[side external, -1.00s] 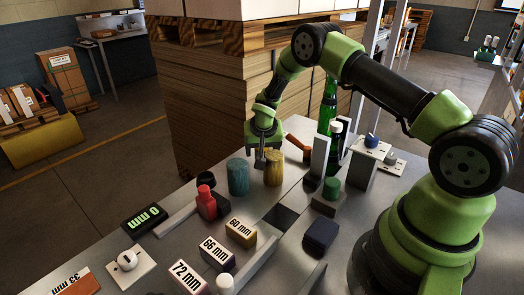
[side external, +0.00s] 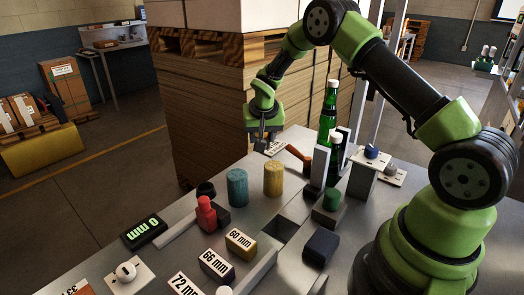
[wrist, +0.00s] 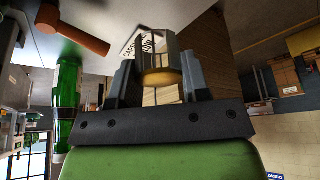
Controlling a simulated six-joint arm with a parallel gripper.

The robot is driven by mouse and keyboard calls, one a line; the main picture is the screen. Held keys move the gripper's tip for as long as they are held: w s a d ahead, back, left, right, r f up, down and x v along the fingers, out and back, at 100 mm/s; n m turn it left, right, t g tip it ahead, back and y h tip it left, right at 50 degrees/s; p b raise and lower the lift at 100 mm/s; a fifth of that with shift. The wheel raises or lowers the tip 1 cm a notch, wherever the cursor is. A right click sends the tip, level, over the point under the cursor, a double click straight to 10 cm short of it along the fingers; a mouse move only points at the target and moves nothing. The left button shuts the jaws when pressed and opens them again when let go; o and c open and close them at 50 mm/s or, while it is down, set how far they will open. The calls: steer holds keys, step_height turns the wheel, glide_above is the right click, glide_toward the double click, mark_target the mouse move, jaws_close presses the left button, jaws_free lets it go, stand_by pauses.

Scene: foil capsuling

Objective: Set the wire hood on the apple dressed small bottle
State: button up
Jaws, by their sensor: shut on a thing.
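My gripper (wrist: 158,85) is shut on the wire hood (wrist: 160,62), a small cage with a gold-coloured end, held between the fingers in the wrist view. In the side view my gripper (side external: 261,144) hangs above the back edge of the table, behind the yellow cylinder; the hood is too small to make out there. A small dark green bottle with a pale top (side external: 335,158) stands upright at the right, in front of a tall green bottle (side external: 328,115). My gripper is well to the left of both. I cannot read an apple marking on either bottle.
A teal cylinder (side external: 237,187) and a yellow cylinder (side external: 273,179) stand in front of my gripper. A brown-handled tool (side external: 297,153) and a lettered white card (side external: 273,148) lie near it. Grey upright plates flank the small bottle. A red item (side external: 205,213) and size blocks (side external: 240,242) stand nearer.

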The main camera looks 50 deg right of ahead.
step_height(320, 180, up, 3)
steer(key=s+d+m, duration=0.1)
steer(key=s+m, duration=0.1)
step_height(320, 180, up, 6)
steer(key=m+g, duration=0.6)
steer(key=m, duration=1)
glide_above(336, 134)
steer(key=shift+w, duration=0.1)
steer(key=shift+a+f, duration=0.1)
steer(key=shift+f, duration=0.05)
steer(key=shift+f, duration=2.3)
jaws_close()
steer(key=shift+f, duration=0.65)
